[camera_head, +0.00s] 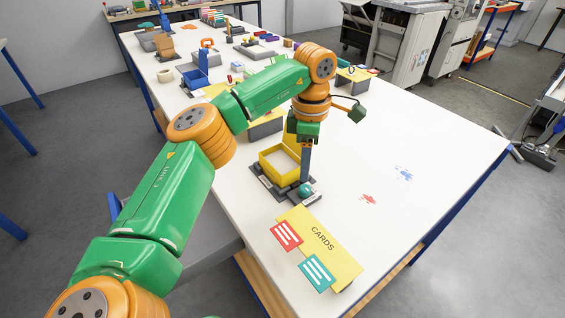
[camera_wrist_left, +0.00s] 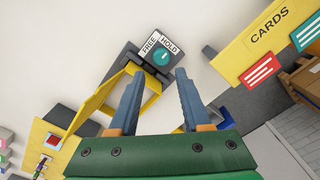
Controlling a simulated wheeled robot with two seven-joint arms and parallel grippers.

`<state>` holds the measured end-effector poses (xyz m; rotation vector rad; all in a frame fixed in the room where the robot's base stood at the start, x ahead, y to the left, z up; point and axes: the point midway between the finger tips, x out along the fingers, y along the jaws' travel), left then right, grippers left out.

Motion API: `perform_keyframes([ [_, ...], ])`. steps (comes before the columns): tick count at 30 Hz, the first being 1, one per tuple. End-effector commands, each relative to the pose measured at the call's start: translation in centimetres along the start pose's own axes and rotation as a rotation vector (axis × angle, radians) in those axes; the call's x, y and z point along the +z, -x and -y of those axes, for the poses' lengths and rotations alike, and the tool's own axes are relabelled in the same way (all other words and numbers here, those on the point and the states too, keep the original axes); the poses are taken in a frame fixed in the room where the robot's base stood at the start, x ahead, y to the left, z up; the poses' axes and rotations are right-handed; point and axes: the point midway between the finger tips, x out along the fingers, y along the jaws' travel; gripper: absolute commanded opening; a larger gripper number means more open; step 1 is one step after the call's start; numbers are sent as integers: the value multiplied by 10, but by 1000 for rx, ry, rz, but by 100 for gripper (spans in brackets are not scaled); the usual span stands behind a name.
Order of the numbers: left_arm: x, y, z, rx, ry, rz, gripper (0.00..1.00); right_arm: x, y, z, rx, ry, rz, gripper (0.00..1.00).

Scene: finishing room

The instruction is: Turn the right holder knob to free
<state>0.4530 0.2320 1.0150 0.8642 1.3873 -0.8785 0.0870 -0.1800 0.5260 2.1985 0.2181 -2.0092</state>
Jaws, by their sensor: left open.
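The teal holder knob (camera_head: 306,190) sits on a dark base at the front of the yellow holder (camera_head: 268,168). In the left wrist view the knob (camera_wrist_left: 162,57) is on a dark block with FREE and HOLD labels. My left gripper (camera_head: 305,180) points down just above or beside the knob. My right gripper is not in view.
A yellow CARDS board (camera_head: 322,242) with a red card (camera_head: 286,235) and a teal card (camera_head: 316,272) lies at the near end of the white table (camera_head: 420,150). Other holders and a blue bin (camera_head: 196,80) stand farther back. The table's right side is mostly clear.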

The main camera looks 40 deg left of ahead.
Motion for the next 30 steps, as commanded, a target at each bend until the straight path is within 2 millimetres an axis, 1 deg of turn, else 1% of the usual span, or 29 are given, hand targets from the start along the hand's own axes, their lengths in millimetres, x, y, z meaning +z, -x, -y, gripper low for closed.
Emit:
perform_keyframes([
  [2, 0, -2, 0, -1, -1, 0, 48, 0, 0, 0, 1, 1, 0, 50],
  [4, 0, -11, 0, -3, -1, -2, 48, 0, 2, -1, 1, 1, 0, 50],
  [9, 0, -44, 1, -5, -1, -1, 48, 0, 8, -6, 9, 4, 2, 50],
  [13, 0, -64, 1, -3, -1, -1, 48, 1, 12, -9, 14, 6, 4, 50],
  [16, 0, -70, 1, -2, -1, 0, 48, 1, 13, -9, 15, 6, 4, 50],
  [22, 0, -72, 0, -1, 0, 1, 48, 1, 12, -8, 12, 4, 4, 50],
  [23, 0, -72, 0, -1, 0, 1, 40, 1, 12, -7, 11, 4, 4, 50],
  [24, 0, -71, 0, -1, 0, 1, 29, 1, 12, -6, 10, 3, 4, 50],
  [26, 0, -71, 0, -1, -1, 1, 13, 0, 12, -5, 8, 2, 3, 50],
  [27, 0, -71, 0, -1, -1, 1, 2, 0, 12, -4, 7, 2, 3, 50],
  [28, 0, -71, 1, -1, -1, 1, 0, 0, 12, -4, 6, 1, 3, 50],
  [30, 0, -71, 1, -1, -1, 2, 0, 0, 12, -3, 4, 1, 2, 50],
])
